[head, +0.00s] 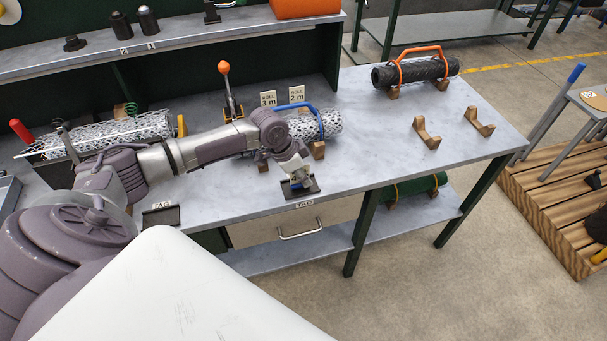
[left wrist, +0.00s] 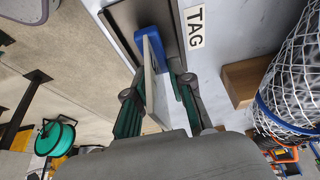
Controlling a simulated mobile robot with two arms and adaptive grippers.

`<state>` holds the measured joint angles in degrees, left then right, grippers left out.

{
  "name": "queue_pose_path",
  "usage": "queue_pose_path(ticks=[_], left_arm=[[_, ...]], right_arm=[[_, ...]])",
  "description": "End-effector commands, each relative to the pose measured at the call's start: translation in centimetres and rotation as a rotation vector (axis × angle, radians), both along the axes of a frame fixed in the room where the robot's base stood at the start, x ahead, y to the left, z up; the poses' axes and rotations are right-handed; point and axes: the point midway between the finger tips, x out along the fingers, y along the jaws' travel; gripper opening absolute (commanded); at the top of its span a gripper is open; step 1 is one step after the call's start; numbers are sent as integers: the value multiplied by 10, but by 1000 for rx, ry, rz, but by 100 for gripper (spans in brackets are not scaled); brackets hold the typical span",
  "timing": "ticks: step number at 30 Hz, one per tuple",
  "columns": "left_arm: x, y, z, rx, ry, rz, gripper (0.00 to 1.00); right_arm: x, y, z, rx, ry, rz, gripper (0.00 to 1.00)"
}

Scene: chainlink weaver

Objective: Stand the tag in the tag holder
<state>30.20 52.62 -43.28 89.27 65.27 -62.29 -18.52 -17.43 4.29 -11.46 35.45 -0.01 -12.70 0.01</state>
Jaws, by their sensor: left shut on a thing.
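My left gripper (head: 297,178) points down over a dark tag holder (head: 302,191) at the bench's front edge. In the left wrist view the gripper's green fingers (left wrist: 158,100) are shut on the tag (left wrist: 153,62), a thin white plate with a blue end. The blue end is at the dark plate of the holder (left wrist: 122,18). I cannot tell whether it is seated or just above. In the head view the tag is mostly hidden by the gripper. My right gripper is not in view.
A second dark plate (head: 161,217) with a TAG label lies to the left. A mesh roll (head: 328,123) with a blue handle rests on wooden cradles (head: 317,150) just behind the gripper. A black roll (head: 425,71) and empty cradles (head: 426,133) stand right; bench around them is clear.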

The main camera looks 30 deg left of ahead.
Motion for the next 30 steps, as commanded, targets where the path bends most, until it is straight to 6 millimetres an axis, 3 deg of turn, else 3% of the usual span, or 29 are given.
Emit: queue_pose_path(ticks=[13,14,18,30], left_arm=[[0,0,-9,1,-1,0,0],[0,0,-8,1,-1,0,27],[0,0,-8,1,-1,0,47],[-1,2,1,2,-3,0,47]], right_arm=[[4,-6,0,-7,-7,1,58],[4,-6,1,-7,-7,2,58],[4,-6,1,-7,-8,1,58],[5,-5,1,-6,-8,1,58]])
